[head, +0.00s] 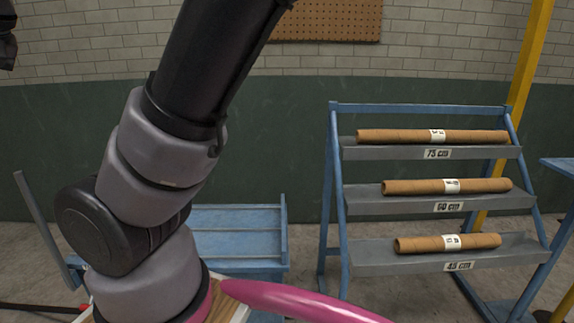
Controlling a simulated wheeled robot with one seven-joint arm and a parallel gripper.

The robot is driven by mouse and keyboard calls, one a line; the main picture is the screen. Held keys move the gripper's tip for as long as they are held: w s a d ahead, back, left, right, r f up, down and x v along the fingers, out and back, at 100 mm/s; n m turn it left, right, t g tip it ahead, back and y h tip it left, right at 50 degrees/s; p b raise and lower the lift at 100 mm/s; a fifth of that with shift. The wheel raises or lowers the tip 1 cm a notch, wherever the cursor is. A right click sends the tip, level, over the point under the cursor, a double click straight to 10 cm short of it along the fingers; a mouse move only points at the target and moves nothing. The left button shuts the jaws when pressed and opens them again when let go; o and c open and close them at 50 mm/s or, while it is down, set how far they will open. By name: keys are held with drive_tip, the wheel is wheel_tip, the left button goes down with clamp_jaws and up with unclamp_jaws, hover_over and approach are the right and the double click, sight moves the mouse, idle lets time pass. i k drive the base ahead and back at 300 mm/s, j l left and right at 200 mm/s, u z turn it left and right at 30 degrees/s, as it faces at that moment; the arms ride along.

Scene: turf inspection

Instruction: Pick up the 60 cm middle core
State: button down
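A blue rack (337,210) with three grey shelves stands at the right in the head view. The brown 60 cm core (410,187) lies level on the middle shelf (400,205), whose label reads 60 cm. It has a white label near its middle. A longer core (390,136) lies on the top shelf marked 75 cm, and a shorter core (415,245) on the bottom shelf marked 45 cm. My arm fills the left of the view, well away from the rack. My gripper is out of view.
A blue slatted bench or cart (235,218) stands behind my arm. A pink curved bar (300,299) crosses the bottom centre. A yellow post (530,60) stands behind the rack, and a blue table edge (560,167) is at the far right.

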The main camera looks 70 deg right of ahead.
sight(405, 188)
drive_tip(key=z, duration=3.75)
drive_tip(key=i+l, duration=0.35)
drive_tip(key=i+l+u, duration=0.15)
drive_tip(key=i+l, duration=0.15)
drive_tip(key=l, duration=0.2)
drive_tip(key=i+l, duration=0.3)
drive_tip(key=l, duration=0.15)
drive_tip(key=i+l+u, duration=0.15)
drive_tip(key=i+l, duration=0.2)
drive_tip(key=l, duration=0.1)
